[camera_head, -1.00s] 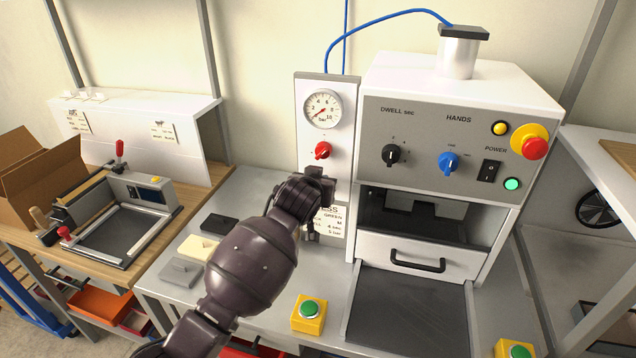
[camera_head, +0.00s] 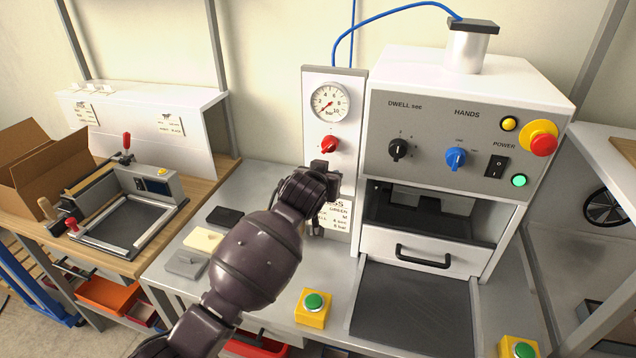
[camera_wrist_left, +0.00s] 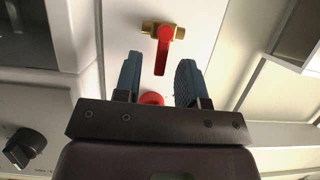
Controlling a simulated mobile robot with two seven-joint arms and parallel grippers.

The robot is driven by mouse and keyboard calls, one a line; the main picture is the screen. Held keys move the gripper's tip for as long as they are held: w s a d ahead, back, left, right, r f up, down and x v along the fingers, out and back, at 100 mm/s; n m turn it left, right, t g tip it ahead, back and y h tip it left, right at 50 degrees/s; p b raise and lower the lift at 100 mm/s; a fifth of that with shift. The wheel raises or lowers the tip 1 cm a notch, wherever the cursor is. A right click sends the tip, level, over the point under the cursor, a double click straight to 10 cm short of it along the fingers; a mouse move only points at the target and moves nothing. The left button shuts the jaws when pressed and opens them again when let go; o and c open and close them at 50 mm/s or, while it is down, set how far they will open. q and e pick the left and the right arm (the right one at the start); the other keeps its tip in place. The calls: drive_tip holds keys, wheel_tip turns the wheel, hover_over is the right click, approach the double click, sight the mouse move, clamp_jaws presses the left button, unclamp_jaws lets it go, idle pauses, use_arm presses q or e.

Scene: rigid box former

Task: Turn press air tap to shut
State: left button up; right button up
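The press air tap, with a red lever (camera_wrist_left: 164,52) on a brass body (camera_wrist_left: 148,27), shows in the left wrist view on a pale panel. The lever stands across the brass body. My left gripper (camera_wrist_left: 160,66) is open, its two blue-grey fingers apart in front of the panel, with the lever's end in the gap between them in the picture. I cannot tell whether they touch it. In the head view my left gripper (camera_head: 323,172) is in front of the panel below the red knob (camera_head: 330,145), and my arm hides the tap. My right gripper is not in view.
A pressure gauge (camera_head: 327,102) sits above the red knob. The press (camera_head: 455,130) stands close on the right, with knobs, a red emergency button (camera_head: 543,145) and a drawer handle (camera_head: 423,257). A yellow box with a green button (camera_head: 313,303) stands on the bench in front.

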use_arm(q)
drive_tip(key=v, duration=1)
drive_tip(key=shift+b, duration=0.45)
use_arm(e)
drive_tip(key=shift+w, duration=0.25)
use_arm(q)
drive_tip(key=shift+s, duration=0.1)
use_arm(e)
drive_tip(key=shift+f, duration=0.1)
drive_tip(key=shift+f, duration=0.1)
